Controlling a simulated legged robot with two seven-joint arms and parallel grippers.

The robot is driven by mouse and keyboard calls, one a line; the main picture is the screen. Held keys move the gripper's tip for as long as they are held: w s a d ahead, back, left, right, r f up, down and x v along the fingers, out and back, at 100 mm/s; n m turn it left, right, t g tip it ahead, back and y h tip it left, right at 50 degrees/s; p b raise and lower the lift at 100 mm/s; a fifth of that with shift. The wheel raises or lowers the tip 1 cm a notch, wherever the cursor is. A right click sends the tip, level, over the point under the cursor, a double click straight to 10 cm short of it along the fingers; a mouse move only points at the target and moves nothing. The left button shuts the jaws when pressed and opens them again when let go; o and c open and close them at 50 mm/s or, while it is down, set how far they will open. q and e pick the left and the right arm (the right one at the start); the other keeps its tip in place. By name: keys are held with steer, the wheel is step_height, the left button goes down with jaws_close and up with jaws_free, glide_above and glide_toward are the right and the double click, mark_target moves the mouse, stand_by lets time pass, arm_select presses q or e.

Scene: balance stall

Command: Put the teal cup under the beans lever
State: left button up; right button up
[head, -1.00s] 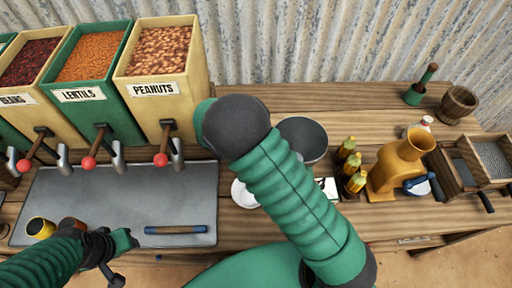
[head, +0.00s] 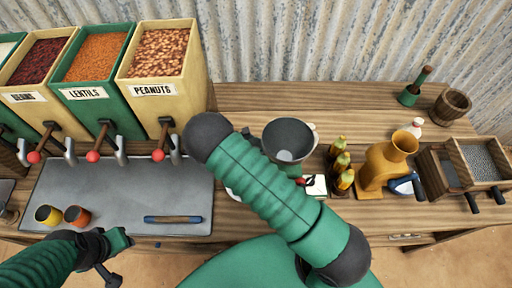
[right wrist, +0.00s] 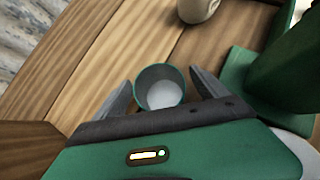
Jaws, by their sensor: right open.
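The teal cup (right wrist: 161,88) stands upright and looks empty in the right wrist view. My right gripper (right wrist: 160,92) is open, with one finger on each side of the cup. In the head view my right arm hides the cup and most of that gripper. The beans lever (head: 35,157) has a red knob and sits below the beans bin (head: 36,105) at the far left, above the grey mat (head: 120,195). My left gripper (head: 112,242) is low at the mat's front edge; its jaws are not clear.
A yellow cup (head: 47,215), an orange cup (head: 77,215) and a blue-handled tool (head: 173,219) are on the mat. A pale cup (right wrist: 198,8) is beyond the teal cup.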

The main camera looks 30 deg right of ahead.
steer(key=shift+c, duration=1.1)
steer(key=shift+a+r, duration=0.1)
steer(key=shift+a, duration=0.4)
steer(key=c, duration=0.9)
steer(key=shift+d, duration=0.1)
steer(key=c, duration=0.5)
steer(key=shift+o, duration=0.2)
steer(key=shift+d, duration=0.2)
